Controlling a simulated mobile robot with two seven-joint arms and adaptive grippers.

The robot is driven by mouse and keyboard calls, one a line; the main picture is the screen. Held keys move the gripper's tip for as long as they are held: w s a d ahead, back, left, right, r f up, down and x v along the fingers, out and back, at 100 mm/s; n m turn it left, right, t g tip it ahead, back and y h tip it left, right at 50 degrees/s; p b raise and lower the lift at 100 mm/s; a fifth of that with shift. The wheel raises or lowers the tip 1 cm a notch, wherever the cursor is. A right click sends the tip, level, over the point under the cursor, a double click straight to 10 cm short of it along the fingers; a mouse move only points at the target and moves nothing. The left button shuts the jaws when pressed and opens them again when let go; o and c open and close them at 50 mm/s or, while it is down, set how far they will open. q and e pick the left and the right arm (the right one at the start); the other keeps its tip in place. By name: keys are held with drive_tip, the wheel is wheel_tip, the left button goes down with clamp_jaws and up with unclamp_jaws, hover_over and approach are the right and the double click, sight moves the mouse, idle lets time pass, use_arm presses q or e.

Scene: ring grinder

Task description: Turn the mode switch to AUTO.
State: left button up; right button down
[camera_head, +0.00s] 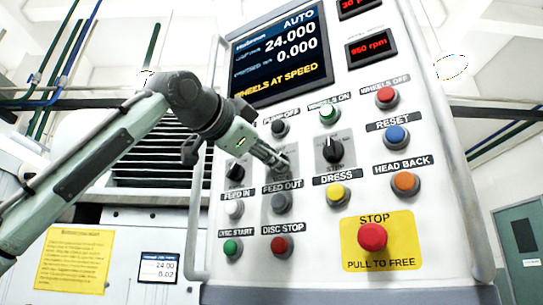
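The tall white control panel (437,225) fills the middle and right. My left gripper (279,162) reaches in from the left, its fingers together at a narrow tip over a grey plate (291,153) in the switch row. The tip hides most of what is on that plate; I cannot tell whether it touches a knob. A black rotary switch (333,150) on a grey plate is to the right, and another dark knob (236,172) is to the left. No label readable here names the mode switch. The screen (281,52) shows AUTO at its top right. My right gripper is not in view.
Close around the tip are the PUMP OFF button (279,128) above and the FEED OUT button (281,203) below. A red STOP button (372,237) on yellow stands lower right. Tube rails (197,235) edge the panel. A vented machine front (160,160) is behind my arm.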

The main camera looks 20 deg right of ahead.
use_arm(q)
drive_tip(key=v, duration=1.1)
drive_tip(key=shift+s+a, duration=0.25)
drive_tip(key=shift+a, duration=0.1)
